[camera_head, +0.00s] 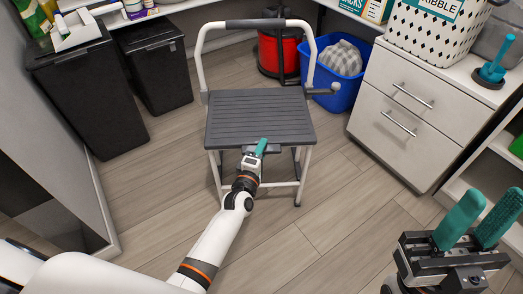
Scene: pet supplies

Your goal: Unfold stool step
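The step stool (240,118) stands upright on the floor in the middle of the head view. It has a dark grey ribbed seat, a white tubular frame and a white hoop backrest with a dark top grip. My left gripper (261,147), with teal fingers, is at the front edge of the seat. Its fingers overlap one another in view, so I cannot tell its opening or whether it touches the stool. The gripper and seat hide most of the space below, and no separate lower step is clearly visible. My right gripper (476,222) is open and empty at lower right, away from the stool.
Black bins (158,68) stand to the left. Behind the stool are a red container (281,54) and a blue bin (344,92) holding a grey cloth. A white drawer cabinet (392,125) stands to the right. The wooden floor (325,225) in front is clear.

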